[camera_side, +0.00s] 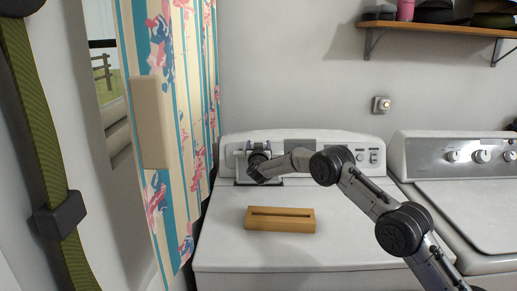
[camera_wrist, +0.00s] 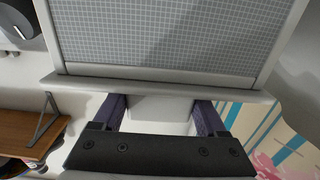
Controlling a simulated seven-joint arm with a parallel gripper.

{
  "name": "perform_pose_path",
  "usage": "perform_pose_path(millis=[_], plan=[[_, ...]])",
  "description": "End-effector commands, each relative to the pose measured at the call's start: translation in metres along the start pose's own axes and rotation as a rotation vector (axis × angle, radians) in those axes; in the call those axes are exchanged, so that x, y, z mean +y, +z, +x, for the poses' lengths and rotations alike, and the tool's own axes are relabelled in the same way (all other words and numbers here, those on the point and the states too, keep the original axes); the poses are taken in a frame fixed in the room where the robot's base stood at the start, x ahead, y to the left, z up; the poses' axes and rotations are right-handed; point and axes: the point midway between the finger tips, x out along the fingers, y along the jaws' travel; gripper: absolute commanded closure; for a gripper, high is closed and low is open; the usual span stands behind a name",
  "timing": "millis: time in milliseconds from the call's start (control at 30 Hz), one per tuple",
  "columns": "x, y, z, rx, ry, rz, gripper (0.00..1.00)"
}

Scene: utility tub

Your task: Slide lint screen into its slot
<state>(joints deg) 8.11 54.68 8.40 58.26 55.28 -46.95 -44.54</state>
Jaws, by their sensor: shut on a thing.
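The lint screen (camera_wrist: 170,35) is a grey mesh panel in a pale frame, filling the top of the wrist view. My gripper (camera_wrist: 160,105) has its two purple fingers on either side of the screen's pale handle (camera_wrist: 158,108), shut on it. In the side view my gripper (camera_side: 258,163) is at the back left of the white dryer top (camera_side: 330,255), in front of the console. A dark-edged strip (camera_side: 243,183) lies just below it, probably the slot. The arm and gripper hide most of the screen there, so I cannot tell whether it is in the slot.
A wooden block with a long groove (camera_side: 280,225) sits on the dryer top, in front of my gripper. A floral curtain (camera_side: 180,100) hangs to the left. A second machine (camera_side: 470,200) stands at right. A shelf (camera_side: 440,28) is high on the wall.

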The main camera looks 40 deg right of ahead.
Motion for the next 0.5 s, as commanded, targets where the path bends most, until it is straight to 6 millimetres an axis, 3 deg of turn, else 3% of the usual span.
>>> perform_pose_path(millis=[500], plan=[[0.000, -0.013, 0.000, 0.002, -0.001, 0.000, 0.82]])
